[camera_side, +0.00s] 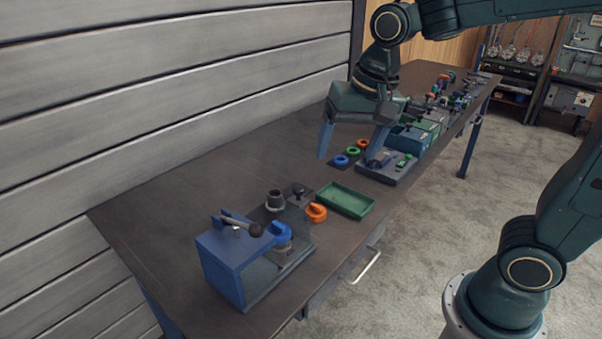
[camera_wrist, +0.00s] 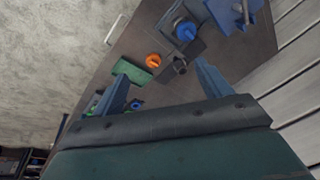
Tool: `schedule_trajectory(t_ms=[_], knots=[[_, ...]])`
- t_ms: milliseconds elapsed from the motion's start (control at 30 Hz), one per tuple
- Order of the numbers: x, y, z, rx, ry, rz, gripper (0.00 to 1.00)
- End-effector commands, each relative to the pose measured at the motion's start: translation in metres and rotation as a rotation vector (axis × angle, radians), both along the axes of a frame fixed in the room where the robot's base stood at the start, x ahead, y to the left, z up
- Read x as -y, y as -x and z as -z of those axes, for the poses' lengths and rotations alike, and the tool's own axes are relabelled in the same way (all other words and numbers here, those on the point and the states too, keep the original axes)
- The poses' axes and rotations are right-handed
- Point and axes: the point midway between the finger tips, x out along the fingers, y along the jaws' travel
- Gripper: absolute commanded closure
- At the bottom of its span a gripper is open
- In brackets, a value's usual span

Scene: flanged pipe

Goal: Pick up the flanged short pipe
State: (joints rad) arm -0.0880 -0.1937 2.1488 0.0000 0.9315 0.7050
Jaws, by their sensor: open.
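The flanged short pipe (camera_side: 275,201) looks like a small dark grey cylinder with a wider rim. It stands on a dark pad on the workbench, behind the blue fixture. In the wrist view the grey pipe (camera_wrist: 180,67) shows between the finger lines, nearer the right finger. My gripper (camera_side: 347,158) is open and empty, with its two blue-grey fingers pointing down. It is above the bench, to the right of the pipe and well apart from it. The wrist view also shows my gripper (camera_wrist: 161,72) with fingers spread.
A blue clamp fixture (camera_side: 230,262) with a blue round part (camera_side: 282,234) stands at the front. A black knob (camera_side: 298,191), an orange part (camera_side: 316,212) and a green tray (camera_side: 338,204) are near the pipe. Coloured rings (camera_side: 353,151) lie below my gripper. The bench's back left is clear.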

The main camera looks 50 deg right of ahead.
Motion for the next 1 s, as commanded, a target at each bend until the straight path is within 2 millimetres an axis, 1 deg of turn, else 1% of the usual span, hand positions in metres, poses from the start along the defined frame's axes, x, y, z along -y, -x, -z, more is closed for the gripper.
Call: schedule_trajectory(t_ms=[33,100,367,600,800,1000], knots=[[-0.003,-0.010,0.005,-0.021,-0.009,0.035,0.23],[-0.007,-0.023,0.011,-0.045,-0.021,0.092,0.23],[-0.024,-0.069,0.041,-0.132,-0.054,0.307,0.23],[-0.041,-0.106,0.078,-0.205,-0.064,0.504,0.23],[-0.051,-0.124,0.102,-0.241,-0.064,0.622,0.23],[-0.054,-0.130,0.110,-0.252,-0.063,0.663,0.23]])
